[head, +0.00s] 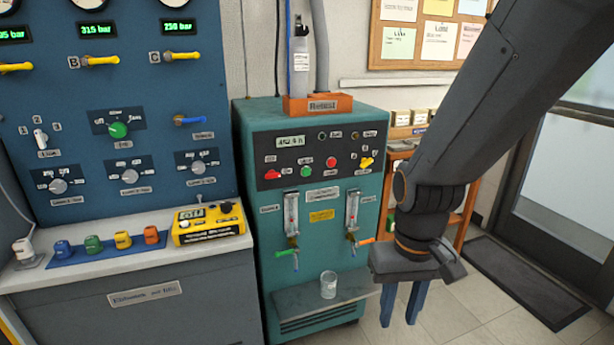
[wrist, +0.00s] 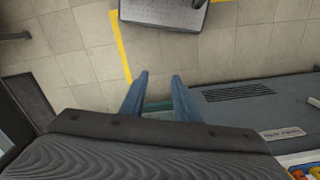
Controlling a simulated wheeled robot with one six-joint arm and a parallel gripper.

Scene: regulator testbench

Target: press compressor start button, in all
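The teal compressor cabinet (head: 320,230) stands in the middle of the head view. Its dark upper panel carries a green button (head: 306,172), with a red button (head: 331,162) to its right and another red control (head: 271,174) to its left. The labels are too small to read, so I cannot tell which one is marked start. My gripper (head: 398,320) hangs at the right, fingers pointing down, lower than the panel and apart from it. In the wrist view its two blue fingers (wrist: 158,80) are spread with nothing between them.
A glass (head: 328,285) stands on the cabinet's front shelf (head: 350,290), below two taps. A blue gauge panel (head: 110,150) and a bench with a yellow device (head: 208,224) are at the left. A dark floor mat (head: 525,282) lies at the right. Tiled floor shows below my gripper.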

